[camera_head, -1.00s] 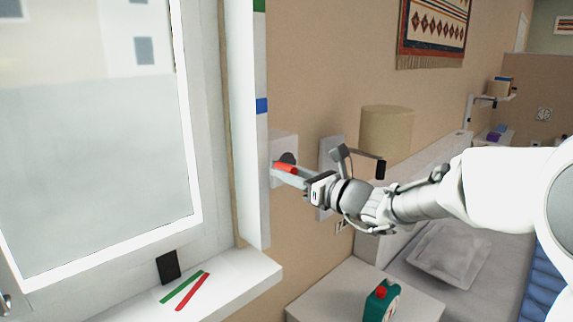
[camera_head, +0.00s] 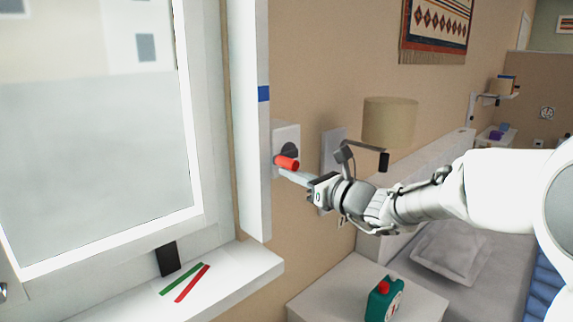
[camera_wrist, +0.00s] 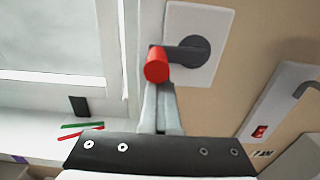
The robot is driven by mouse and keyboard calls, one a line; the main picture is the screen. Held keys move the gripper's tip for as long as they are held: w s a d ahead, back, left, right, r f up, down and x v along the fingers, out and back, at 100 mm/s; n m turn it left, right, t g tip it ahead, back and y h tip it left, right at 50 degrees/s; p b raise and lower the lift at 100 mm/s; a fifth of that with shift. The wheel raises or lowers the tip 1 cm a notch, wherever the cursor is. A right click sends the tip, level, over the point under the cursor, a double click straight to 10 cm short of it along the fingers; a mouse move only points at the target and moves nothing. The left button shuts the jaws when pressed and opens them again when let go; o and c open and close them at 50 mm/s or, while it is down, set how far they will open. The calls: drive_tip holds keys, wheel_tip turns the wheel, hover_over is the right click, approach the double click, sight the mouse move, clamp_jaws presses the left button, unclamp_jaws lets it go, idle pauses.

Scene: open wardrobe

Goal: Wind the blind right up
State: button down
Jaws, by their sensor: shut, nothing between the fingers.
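A crank with a short dark arm and a red knob (camera_head: 287,162) sits on a white wall plate (camera_head: 279,137) right of the window. In the wrist view the red knob (camera_wrist: 157,67) stands left of the dark round hub (camera_wrist: 199,45). My gripper (camera_head: 284,173) is shut and empty, its fingertips at the knob's underside. In the wrist view the fingertips (camera_wrist: 160,90) meet the knob's lower edge; whether they touch cannot be told. The window pane (camera_head: 100,150) is a pale grey-white. No blind fabric can be made out, and the window's top is out of view.
A white post (camera_head: 253,190) with a blue mark (camera_head: 264,94) stands between window and crank. The sill (camera_head: 235,275) carries green and red strips.

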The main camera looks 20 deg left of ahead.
drive_tip(key=shift+s+r, duration=0.1)
drive_tip(key=shift+r, duration=0.25)
idle(0.4)
drive_tip(key=shift+c, duration=2.4)
unclamp_jaws()
drive_tip(key=v, duration=0.8)
drive_tip(key=shift+s, duration=0.1)
